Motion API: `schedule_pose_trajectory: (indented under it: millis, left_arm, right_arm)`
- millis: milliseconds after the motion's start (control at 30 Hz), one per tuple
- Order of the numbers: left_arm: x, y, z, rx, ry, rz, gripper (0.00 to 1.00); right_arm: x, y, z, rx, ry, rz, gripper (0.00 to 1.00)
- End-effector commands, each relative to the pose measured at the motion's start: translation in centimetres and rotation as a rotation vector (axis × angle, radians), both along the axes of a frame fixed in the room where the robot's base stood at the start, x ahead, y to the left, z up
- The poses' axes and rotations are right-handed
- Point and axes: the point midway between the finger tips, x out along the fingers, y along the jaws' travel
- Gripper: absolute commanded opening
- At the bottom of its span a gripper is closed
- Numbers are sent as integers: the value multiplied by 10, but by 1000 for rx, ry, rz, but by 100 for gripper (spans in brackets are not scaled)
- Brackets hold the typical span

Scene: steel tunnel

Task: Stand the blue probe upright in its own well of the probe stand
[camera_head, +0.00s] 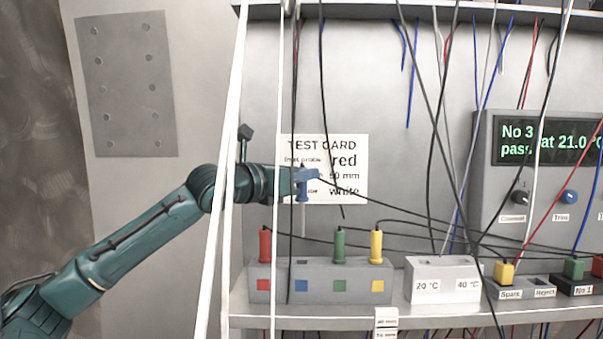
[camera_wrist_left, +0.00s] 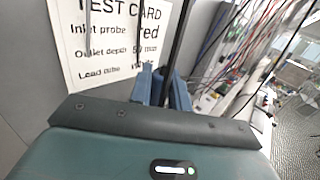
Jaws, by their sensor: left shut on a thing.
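My left gripper (camera_head: 302,174) is shut on the blue probe (camera_head: 304,190), in front of the test card. The probe hangs roughly upright, its pale shaft pointing down, above the probe stand (camera_head: 320,290) and apart from it. The blue-marked well (camera_head: 302,262) is empty, between the red probe (camera_head: 265,245) and the green probe (camera_head: 339,245); the yellow probe (camera_head: 376,246) stands at the right end. In the left wrist view the fingers (camera_wrist_left: 164,88) show close together at a dark lead; the probe's lower part is hidden there. My right gripper is out of view.
Thin dark leads and white vertical strips cross in front of the shelf. The test card (camera_head: 345,150) is on the wall behind. A white block (camera_head: 441,280) marked 20 °C and 40 °C stands right of the stand, then the Spark/Reject blocks and a display instrument (camera_head: 545,140).

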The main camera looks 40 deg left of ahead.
Motion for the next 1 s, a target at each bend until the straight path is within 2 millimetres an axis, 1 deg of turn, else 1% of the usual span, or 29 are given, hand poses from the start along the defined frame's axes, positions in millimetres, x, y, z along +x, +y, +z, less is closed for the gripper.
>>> schedule_pose_trajectory:
  millis: [33,200,400,1000]
  left_arm:
    - [0,0,-10,2,1,0,0]
    - [0,0,-27,1,1,0,0]
    - [0,0,-39,2,1,0,0]
    - [0,0,-40,1,-1,-1,0]
  right_arm:
    - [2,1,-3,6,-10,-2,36]
    - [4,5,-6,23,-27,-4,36]
    - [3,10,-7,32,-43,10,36]
    - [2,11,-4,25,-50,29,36]
